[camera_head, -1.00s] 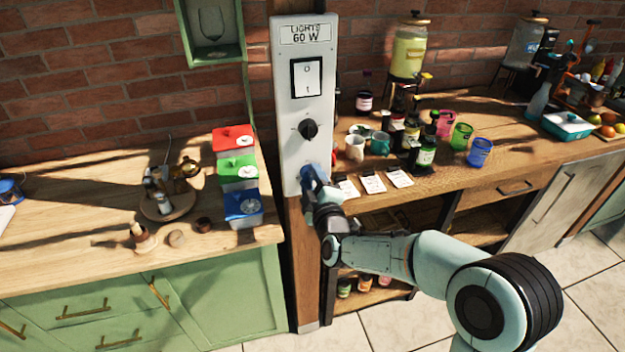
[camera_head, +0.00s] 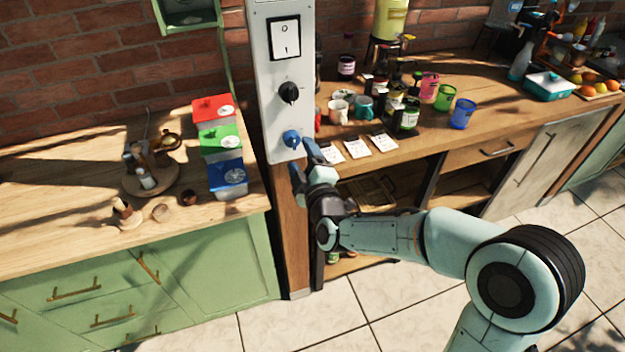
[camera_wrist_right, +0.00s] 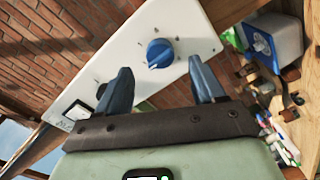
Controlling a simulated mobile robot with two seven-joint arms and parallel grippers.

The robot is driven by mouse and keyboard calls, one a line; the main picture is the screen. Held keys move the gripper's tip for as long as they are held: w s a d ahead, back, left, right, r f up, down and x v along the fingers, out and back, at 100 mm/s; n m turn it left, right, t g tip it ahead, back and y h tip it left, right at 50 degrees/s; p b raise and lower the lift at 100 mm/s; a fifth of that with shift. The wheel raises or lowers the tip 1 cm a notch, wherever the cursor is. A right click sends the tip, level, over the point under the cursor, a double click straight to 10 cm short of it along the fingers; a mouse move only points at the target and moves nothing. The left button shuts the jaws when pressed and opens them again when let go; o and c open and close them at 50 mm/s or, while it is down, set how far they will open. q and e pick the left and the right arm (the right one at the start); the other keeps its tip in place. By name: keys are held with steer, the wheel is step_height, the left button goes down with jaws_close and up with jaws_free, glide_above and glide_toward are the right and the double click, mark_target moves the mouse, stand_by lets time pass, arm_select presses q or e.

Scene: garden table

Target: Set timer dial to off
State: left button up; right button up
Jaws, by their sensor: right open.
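A tall white panel (camera_head: 268,75) on a wooden post carries a rocker switch (camera_head: 285,39), a black dial (camera_head: 289,93) and, lowest, a blue dial (camera_head: 291,139). Which dial is the timer cannot be read; the small markings are illegible. My right gripper (camera_head: 303,162) is just below and right of the blue dial in the head view, open and empty. In the right wrist view, the blue dial (camera_wrist_right: 160,53) shows between and beyond the two spread blue fingers (camera_wrist_right: 160,72), apparently apart from them. Its pointer setting cannot be told. My left gripper is out of view.
Floor is free in front.

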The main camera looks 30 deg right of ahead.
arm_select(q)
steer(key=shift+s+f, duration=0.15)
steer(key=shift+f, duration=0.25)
arm_select(e)
steer(key=v, duration=0.8)
steer(key=shift+s, duration=0.35)
